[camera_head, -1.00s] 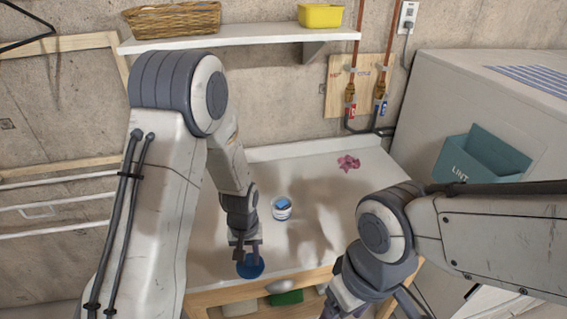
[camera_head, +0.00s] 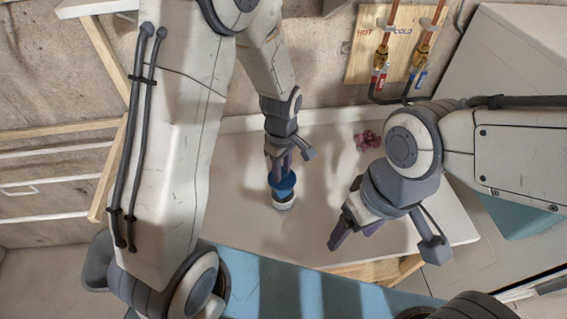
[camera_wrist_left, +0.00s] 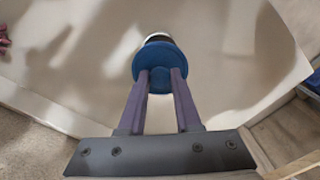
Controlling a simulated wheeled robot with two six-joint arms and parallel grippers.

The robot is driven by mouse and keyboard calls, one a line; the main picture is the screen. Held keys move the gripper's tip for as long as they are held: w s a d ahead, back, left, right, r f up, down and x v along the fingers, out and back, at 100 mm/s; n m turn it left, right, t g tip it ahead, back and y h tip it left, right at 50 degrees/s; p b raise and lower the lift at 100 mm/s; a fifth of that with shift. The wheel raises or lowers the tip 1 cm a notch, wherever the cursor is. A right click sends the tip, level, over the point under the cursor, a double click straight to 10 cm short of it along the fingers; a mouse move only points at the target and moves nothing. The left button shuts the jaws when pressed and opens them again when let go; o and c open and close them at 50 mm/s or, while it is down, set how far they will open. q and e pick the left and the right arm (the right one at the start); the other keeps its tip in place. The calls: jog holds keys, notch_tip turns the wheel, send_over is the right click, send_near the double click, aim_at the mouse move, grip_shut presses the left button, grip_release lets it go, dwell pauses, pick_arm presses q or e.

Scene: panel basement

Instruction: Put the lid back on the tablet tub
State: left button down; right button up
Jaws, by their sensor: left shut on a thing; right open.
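The blue lid (camera_head: 281,186) is in my left gripper (camera_head: 279,170), which is shut on it. In the left wrist view the lid (camera_wrist_left: 159,64) is a blue disc at the tips of the purple fingers (camera_wrist_left: 159,80). The white tablet tub (camera_head: 284,202) stands on the counter just under and beyond the lid. Only its lower wall and part of its rim (camera_wrist_left: 158,37) show, as the lid covers most of its top. I cannot tell whether lid and tub touch. My right gripper (camera_head: 352,232) is open and empty over the counter, right of the tub.
A pink crumpled cloth (camera_head: 368,141) lies at the back right of the pale counter (camera_head: 245,235). The hot and cold valve board (camera_head: 390,45) is on the wall behind. A grey appliance (camera_head: 500,75) stands at the right. Counter left of the tub is clear.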

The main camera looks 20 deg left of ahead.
aim_at(283, 183)
pick_arm(q)
notch_tip(283, 183, down, 4)
jog(key=b, duration=0.3)
jog(key=shift+f, duration=0.1)
jog(key=shift+f+b, duration=0.8)
jog(key=shift+f, duration=0.1)
jog(key=shift+r, duration=0.1)
dwell(0.5)
jog(key=shift+f+p, duration=0.2)
jog(key=shift+p, duration=0.1)
dwell(1.0)
jog(key=shift+c, duration=0.2)
grip_release()
dwell(0.4)
